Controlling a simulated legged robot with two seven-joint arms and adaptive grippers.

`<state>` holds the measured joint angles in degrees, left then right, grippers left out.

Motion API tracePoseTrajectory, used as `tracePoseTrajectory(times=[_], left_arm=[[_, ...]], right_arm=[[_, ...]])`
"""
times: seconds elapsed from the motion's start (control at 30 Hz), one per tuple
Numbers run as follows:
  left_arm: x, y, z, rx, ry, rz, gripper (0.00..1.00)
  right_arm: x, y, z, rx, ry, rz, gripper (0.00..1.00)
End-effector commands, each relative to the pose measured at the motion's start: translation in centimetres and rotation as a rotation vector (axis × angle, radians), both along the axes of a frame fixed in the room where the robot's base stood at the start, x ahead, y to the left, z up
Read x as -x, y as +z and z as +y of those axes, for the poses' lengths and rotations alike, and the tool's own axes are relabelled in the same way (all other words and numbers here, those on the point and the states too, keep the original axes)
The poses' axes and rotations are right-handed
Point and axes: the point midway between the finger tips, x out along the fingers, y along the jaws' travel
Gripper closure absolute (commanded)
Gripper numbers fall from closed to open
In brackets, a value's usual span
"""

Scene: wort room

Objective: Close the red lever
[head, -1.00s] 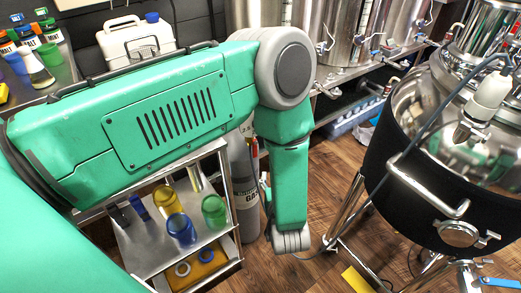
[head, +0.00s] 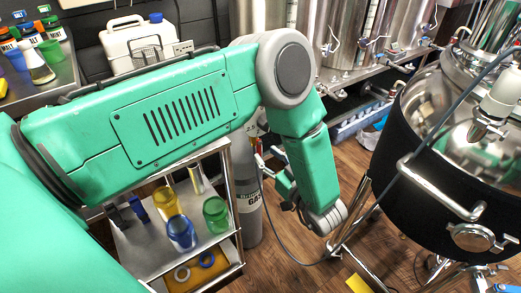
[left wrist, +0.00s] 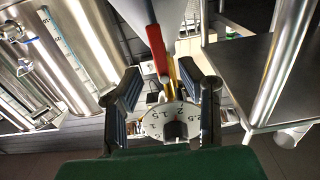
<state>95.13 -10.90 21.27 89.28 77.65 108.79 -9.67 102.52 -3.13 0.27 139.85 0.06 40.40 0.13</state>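A red lever (left wrist: 157,50) shows in the left wrist view, with a yellow part (left wrist: 172,75) beside it. They stand above a round white dial (left wrist: 172,122) with numbers. My left gripper (left wrist: 163,80) is open, with one dark finger on each side of the dial and the lower end of the lever. I cannot tell whether a finger touches them. In the head view, my left gripper (head: 278,184) is beside the grey gas cylinder (head: 248,205), partly hidden by my arm. The red lever cannot be made out there. My right gripper is not in view.
A steel cart (head: 150,248) with coloured bottles stands left of the cylinder. A black-wrapped kettle (head: 400,150) with a pipe handle is at the right. A hose runs over the wooden floor between them. Steel tanks (head: 340,30) stand behind.

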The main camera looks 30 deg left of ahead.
Motion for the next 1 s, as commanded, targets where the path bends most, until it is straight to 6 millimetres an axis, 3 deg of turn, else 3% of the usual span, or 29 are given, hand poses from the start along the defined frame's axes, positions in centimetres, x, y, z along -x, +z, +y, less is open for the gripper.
tracePoseTrajectory(times=[0.23, 0.6, 0.63, 0.7, 0.73, 1.0], left_arm=[[-1.3, 0.0, 3.0, -0.001, 0.000, -0.001, 0.66], [-1.5, 0.0, 3.6, 0.000, -0.001, 0.001, 0.66], [-1.5, 0.0, 3.6, 0.000, -0.001, 0.000, 0.70], [-1.5, 0.0, 3.6, 0.000, -0.001, 0.000, 0.94], [-1.5, 0.0, 3.6, 0.000, -0.001, 0.000, 1.00], [-1.5, 0.0, 3.5, 0.002, -0.002, -0.005, 1.00]], right_arm=[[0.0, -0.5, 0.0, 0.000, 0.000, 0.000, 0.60], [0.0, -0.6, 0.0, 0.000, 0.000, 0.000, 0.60], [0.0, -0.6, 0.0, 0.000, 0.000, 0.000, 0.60], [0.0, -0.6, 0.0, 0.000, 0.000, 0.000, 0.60], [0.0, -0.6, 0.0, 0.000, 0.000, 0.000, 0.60], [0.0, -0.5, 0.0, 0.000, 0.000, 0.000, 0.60]])
